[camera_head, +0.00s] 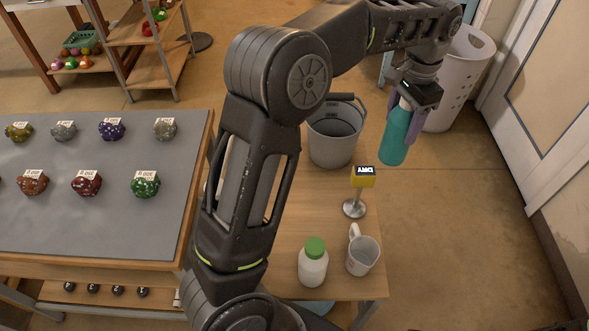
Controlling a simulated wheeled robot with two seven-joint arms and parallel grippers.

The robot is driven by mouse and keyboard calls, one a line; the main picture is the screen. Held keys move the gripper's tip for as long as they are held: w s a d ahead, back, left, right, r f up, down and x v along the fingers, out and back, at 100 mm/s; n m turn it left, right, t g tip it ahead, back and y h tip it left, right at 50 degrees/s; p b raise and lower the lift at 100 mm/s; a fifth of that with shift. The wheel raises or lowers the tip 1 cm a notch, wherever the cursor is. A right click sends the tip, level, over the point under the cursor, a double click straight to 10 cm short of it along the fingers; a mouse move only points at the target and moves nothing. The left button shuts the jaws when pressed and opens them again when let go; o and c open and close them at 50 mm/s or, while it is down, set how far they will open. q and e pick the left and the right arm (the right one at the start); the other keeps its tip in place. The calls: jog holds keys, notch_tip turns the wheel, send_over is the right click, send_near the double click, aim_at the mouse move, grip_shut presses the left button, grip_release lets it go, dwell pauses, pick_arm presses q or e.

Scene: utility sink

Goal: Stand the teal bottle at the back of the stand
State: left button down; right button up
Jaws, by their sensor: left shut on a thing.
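The teal bottle (396,138) is held in my left gripper (405,112), its lower part hanging below the fingers, slightly tilted in the picture. It is in the air to the right of the grey bucket and shows against the floor. Its upper part is hidden by the gripper. The wooden stand (292,212) is in the middle, partly hidden by my left arm. The grey bucket (334,147) is at its back. My right gripper is not in view.
On the stand are a yellow sign on a metal foot (355,208), a white mug (362,256) and a white bottle with a green cap (313,266). A grey-topped table (90,218) with several labelled stones is left. A white basket (455,85) stands behind the gripper.

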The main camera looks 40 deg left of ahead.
pick_arm(q)
jog(key=shift+s+a, duration=0.1)
jog(key=shift+a, duration=0.2)
pick_arm(e)
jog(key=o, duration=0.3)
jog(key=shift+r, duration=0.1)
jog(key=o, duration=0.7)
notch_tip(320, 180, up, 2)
jog(key=p, duration=0.2)
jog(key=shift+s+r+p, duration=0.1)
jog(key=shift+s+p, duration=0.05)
jog(key=shift+p, duration=0.15)
pick_arm(q)
jog(key=s+a+f+n+p, duration=0.1)
jog(key=s+a+f+n, duration=0.1)
jog(key=s+a, duration=0.4)
jog(key=s+a+f+n, duration=0.1)
jog(key=s+a, duration=0.5)
jog(key=s, duration=0.8)
jog(key=shift+a+f+n+p, duration=0.2)
jog(key=shift+f+n+p, duration=0.2)
jog(key=shift+f, duration=0.2)
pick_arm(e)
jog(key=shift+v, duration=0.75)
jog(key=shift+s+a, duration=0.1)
